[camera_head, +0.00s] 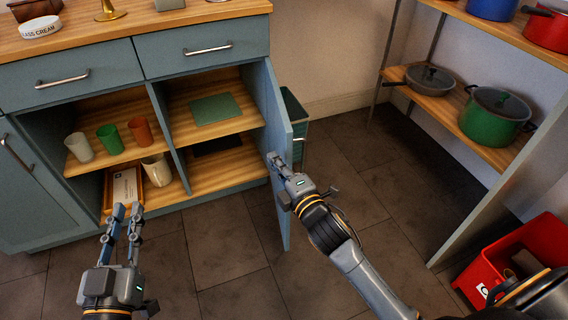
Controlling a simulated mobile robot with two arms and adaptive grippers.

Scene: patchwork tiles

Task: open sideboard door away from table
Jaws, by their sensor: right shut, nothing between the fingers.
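The blue-grey sideboard (225,68) stands at the upper left, its two middle compartments uncovered. Its right-hand door (283,218) stands swung out from the cabinet and shows nearly edge-on. My right gripper (277,160) is shut and empty at the door's free part, overlapping it in the picture; I cannot tell whether it touches. Another door panel (35,205) with a bar handle (14,152) is at the far left; I cannot tell how far it stands open.
Cups (109,138), a mug (157,170) and a boxed item (126,186) stand inside. A dark green bin (294,110) is behind the door. A shelf (455,115) with pots and a red crate (500,262) are at the right. The tiled floor between is clear.

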